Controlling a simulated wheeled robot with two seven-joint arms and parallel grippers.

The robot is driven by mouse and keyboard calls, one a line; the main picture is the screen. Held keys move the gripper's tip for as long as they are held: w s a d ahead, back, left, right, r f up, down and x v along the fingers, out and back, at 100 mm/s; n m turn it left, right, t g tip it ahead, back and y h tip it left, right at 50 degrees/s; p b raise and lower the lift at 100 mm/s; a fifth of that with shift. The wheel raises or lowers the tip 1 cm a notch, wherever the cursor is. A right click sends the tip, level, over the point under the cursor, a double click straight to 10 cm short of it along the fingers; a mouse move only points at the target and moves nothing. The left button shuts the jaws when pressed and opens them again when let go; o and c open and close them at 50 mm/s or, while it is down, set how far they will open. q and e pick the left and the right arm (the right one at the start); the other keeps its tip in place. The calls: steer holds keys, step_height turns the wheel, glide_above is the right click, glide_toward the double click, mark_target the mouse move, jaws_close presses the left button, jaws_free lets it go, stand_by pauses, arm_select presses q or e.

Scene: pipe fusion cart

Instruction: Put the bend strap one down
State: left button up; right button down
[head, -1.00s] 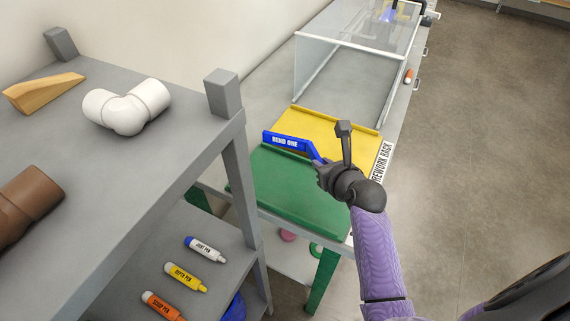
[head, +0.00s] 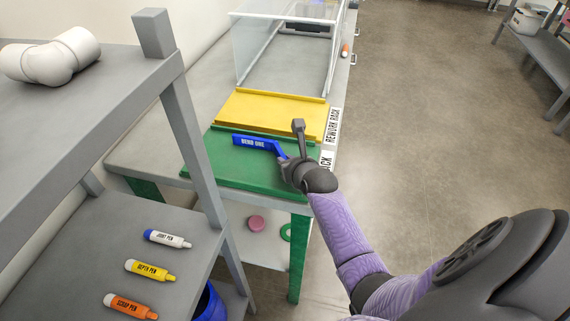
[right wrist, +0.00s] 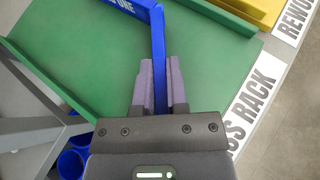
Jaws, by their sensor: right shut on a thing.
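The blue bend strap (head: 257,143), lettered "BEND ONE", is in my right gripper (head: 285,162). It lies over the far part of the green tray (head: 235,174), near the edge of the yellow tray (head: 270,112). The right wrist view shows the gripper fingers (right wrist: 160,92) shut on the blue strap's narrow end (right wrist: 158,55), with the green tray (right wrist: 95,70) below. I cannot tell whether the strap touches the tray. My left gripper is out of view.
A grey shelf unit (head: 176,108) stands at the left, with a white pipe elbow (head: 52,58) on top and several pens below. A clear box (head: 285,50) stands beyond the yellow tray. Open floor lies to the right.

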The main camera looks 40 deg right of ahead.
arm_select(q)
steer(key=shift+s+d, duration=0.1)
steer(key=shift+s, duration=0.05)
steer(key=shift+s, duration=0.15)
arm_select(e)
steer(key=c, duration=0.7)
jaws_free()
steer(key=shift+o, duration=0.2)
